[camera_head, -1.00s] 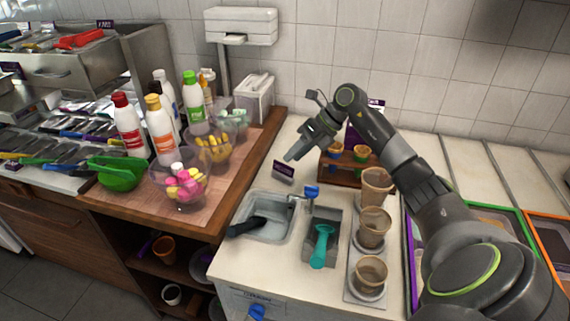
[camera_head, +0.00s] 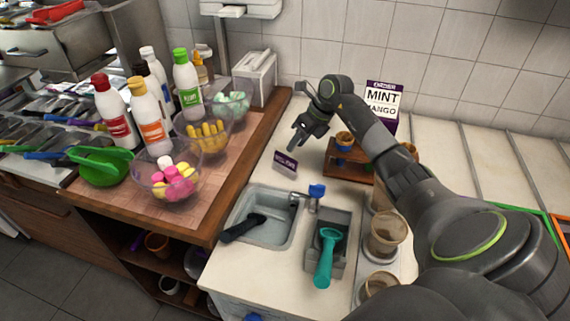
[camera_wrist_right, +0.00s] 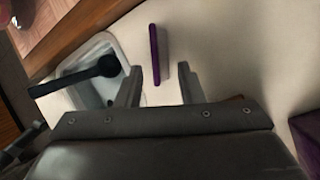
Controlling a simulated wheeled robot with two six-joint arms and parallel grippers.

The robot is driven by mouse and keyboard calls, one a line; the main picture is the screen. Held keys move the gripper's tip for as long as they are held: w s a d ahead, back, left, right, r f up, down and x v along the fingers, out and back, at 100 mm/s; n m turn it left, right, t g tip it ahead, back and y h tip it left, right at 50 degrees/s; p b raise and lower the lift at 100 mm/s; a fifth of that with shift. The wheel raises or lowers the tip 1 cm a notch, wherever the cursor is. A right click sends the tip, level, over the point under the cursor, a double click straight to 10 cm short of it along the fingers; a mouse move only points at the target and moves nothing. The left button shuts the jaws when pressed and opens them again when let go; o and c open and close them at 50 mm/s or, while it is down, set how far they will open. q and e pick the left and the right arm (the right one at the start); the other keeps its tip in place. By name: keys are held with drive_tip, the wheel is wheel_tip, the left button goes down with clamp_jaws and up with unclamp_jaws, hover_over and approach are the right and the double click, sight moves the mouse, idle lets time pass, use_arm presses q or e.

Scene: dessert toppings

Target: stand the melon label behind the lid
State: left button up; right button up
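A small dark purple label (camera_head: 285,163) stands on the white counter behind the sink; its writing is too small to read for certain. In the right wrist view the label (camera_wrist_right: 155,55) shows edge-on as a thin purple strip, ahead of the gap between my fingers. My right gripper (camera_head: 298,143) is just above and behind the label in the head view. Its fingers (camera_wrist_right: 161,88) are apart with nothing held between them. I cannot make out the lid for certain. My left gripper is not in view.
A sink (camera_head: 262,217) with a black-handled tool and a well with a teal scoop (camera_head: 326,258) lie in front. A wooden cone stand (camera_head: 345,172) and a MINT MANGO box (camera_head: 383,101) are to the right. Toppings bowls and bottles crowd the wooden counter (camera_head: 222,178) at left.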

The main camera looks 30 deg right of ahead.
sight(287, 156)
drive_tip(key=p+x, duration=0.1)
drive_tip(key=x, duration=0.1)
drive_tip(key=shift+a+f, duration=0.25)
drive_tip(key=shift+a, duration=0.05)
drive_tip(key=p+x, duration=0.1)
drive_tip(key=x, duration=0.2)
drive_tip(key=shift+w+a+f, duration=0.15)
drive_tip(key=shift+a+f, duration=0.05)
drive_tip(key=shift+w+a+f, duration=0.1)
drive_tip(key=shift+f, duration=0.25)
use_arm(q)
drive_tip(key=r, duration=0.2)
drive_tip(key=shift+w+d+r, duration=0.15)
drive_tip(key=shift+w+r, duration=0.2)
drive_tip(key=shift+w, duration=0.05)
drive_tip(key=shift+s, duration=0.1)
use_arm(e)
clamp_jaws()
